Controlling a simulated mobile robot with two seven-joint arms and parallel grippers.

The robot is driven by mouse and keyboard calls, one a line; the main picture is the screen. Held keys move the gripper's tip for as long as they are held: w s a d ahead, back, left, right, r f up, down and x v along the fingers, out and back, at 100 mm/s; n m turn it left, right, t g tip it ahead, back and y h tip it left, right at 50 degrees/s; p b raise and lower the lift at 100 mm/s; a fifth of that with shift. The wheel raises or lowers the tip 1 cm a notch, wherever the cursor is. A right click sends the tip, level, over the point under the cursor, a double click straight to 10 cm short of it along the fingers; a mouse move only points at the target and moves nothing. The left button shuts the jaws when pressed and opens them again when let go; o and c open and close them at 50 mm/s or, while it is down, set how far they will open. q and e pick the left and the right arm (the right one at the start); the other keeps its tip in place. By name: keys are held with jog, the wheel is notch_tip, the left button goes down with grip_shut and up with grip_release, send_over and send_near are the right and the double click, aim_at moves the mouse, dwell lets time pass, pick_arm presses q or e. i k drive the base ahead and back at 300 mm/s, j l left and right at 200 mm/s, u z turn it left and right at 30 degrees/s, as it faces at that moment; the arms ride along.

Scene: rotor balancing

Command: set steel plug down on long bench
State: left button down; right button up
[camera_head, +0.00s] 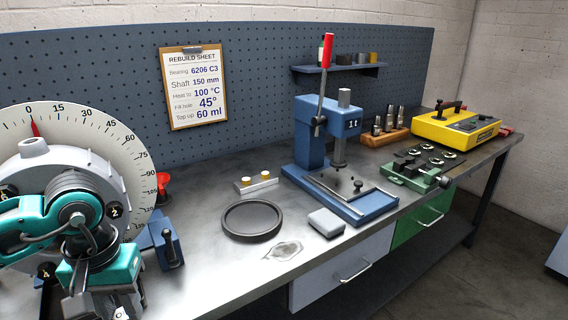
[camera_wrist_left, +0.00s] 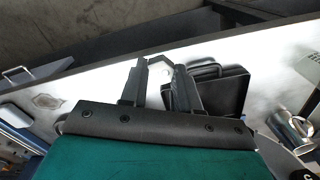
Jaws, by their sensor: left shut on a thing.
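In the head view my teal left arm comes in at the lower left, in front of the large dial, and the plug cannot be made out there. The bench also shows in the left wrist view (camera_wrist_left: 95,82) as a bright grey top. My right gripper is not in view.
A black ring (camera_head: 252,237), a grey block (camera_head: 326,222) and a stain (camera_head: 284,250) lie mid-bench. A blue press (camera_head: 310,140) stands behind. The graduated dial (camera_head: 120,140) and a blue fixture (camera_head: 168,245) are near my left arm. The bench front left of the stain is clear.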

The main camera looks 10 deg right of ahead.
aim_at(225, 277)
jog(key=i+l+u, duration=0.1)
jog(key=l, duration=0.25)
jog(key=i+l+u, duration=0.1)
jog(key=i+l, duration=0.2)
jog(key=i+l+u, duration=0.1)
jog(key=l, duration=0.3)
jog(key=i+l+u, duration=0.1)
jog(key=i+l, duration=0.15)
jog(key=l, duration=0.1)
